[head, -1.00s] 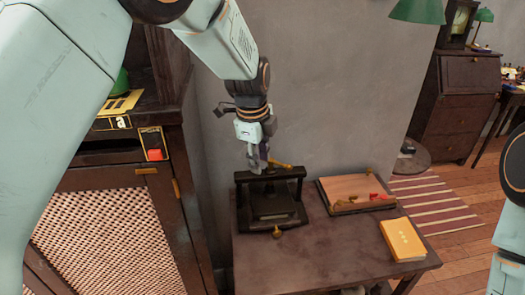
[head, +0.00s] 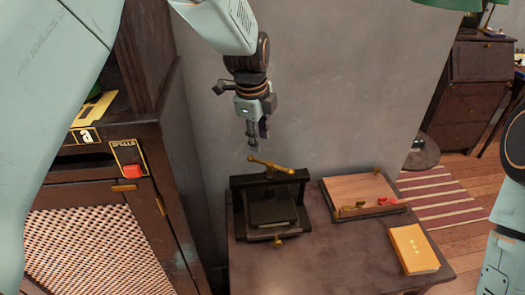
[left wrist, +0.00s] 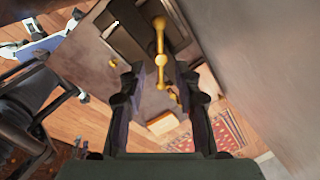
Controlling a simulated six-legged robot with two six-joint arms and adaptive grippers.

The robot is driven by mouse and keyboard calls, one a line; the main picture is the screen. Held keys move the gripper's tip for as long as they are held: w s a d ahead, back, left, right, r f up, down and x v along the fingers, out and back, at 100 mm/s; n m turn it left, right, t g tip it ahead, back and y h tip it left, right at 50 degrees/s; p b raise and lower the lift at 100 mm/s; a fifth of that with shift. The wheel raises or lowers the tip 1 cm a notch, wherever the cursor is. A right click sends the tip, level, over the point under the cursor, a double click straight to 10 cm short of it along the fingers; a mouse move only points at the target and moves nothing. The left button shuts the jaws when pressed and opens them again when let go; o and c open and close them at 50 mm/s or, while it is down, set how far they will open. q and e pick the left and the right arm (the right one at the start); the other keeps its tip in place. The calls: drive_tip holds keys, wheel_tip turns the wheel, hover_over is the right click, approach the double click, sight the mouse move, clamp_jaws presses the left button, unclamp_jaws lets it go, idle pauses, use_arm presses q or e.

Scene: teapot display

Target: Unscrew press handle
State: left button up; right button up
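The press (head: 270,205) is a dark frame with a flat plate, standing on the left part of the small table. Its brass press handle (head: 270,165) is a bar with knobbed ends, lying across the top beam. My left gripper (head: 255,145) points down just above the handle and does not touch it. In the left wrist view the handle (left wrist: 160,55) shows beyond the gap between the two fingers (left wrist: 158,85).
A wooden tray (head: 330,192) with small brass and red pieces lies right of the press. A yellow book (head: 413,248) lies at the table's front right. A cabinet with a red button (head: 132,171) stands at left. The grey wall is close behind the table.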

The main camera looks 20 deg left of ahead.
sight(262, 163)
use_arm(q)
drive_tip(key=f, duration=0.5)
drive_tip(key=shift+w+d, duration=0.15)
drive_tip(key=shift+d, duration=0.1)
drive_tip(key=f, duration=0.1)
drive_tip(key=w+f, duration=0.1)
drive_tip(key=f, duration=0.1)
drive_tip(key=shift+w+a, duration=0.3)
drive_tip(key=shift+s+d+r, duration=0.3)
drive_tip(key=shift+s+r, duration=0.1)
drive_tip(key=shift+s, duration=0.05)
drive_tip(key=shift+c, duration=0.3)
drive_tip(key=shift+w+a+f, duration=0.25)
drive_tip(key=shift+w+f, duration=0.1)
drive_tip(key=c, duration=0.5)
drive_tip(key=shift+c, duration=0.5)
drive_tip(key=shift+s+d+r, duration=0.1)
drive_tip(key=shift+r, duration=0.05)
clamp_jaws()
